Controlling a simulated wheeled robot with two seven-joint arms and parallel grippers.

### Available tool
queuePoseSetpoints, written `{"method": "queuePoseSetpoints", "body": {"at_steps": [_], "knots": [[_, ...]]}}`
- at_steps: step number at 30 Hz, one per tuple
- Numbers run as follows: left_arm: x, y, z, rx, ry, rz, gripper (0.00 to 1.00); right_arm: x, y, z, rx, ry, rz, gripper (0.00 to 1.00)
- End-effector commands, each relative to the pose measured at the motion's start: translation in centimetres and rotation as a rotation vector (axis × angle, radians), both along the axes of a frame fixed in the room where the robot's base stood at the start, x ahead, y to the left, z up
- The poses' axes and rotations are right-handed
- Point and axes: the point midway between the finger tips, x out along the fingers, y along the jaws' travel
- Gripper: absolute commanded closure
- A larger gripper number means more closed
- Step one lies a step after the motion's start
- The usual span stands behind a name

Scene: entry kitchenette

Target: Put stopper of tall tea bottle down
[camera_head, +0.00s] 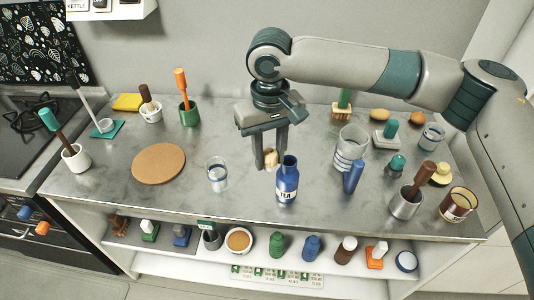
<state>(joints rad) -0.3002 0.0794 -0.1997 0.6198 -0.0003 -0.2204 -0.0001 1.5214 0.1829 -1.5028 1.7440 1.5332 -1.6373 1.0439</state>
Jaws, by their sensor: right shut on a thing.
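The tall blue tea bottle (286,185), with TEA lettering, stands upright on the grey counter, its mouth uncovered. My right gripper (269,159) points down just behind and left of the bottle's neck. It is shut on a small tan stopper (271,158) between its fingertips. The fingers partly hide the stopper, and I cannot tell whether its underside touches the counter. My left gripper is not in view.
A glass (217,174) stands left of the bottle, and a round cork mat (159,164) lies farther left. A clear measuring jug (350,149) and a blue-handled thing (353,177) stand to the right. Bare counter (222,130) lies left of the gripper.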

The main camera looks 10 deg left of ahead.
Motion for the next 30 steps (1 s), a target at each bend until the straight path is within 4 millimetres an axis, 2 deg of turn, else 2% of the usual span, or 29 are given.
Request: {"method": "queuePoseSetpoints", "body": {"at_steps": [5, 8, 14, 18, 21, 25, 30], "knots": [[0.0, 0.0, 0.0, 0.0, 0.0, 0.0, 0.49, 0.5, -2.8, 0.1, 0.0, 0.0, -0.051, 0.92], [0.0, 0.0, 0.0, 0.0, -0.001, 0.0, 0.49, 0.7, -5.4, 0.3, 0.0, 0.0, -0.101, 0.92], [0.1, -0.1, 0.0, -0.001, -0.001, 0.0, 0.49, 0.6, -12.4, 0.6, 0.001, 0.0, -0.237, 0.92], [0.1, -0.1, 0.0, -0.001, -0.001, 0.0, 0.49, -0.2, -17.5, 0.9, 0.001, -0.001, -0.339, 0.92], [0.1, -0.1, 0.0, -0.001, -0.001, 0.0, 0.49, -1.0, -20.5, 1.0, 0.001, -0.001, -0.403, 0.92], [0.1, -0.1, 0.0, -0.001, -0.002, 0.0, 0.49, -1.9, -23.3, 1.2, 0.001, -0.001, -0.467, 0.92], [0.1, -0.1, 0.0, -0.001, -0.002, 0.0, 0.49, -2.7, -25.2, 1.3, 0.001, -0.001, -0.509, 0.92]]}}
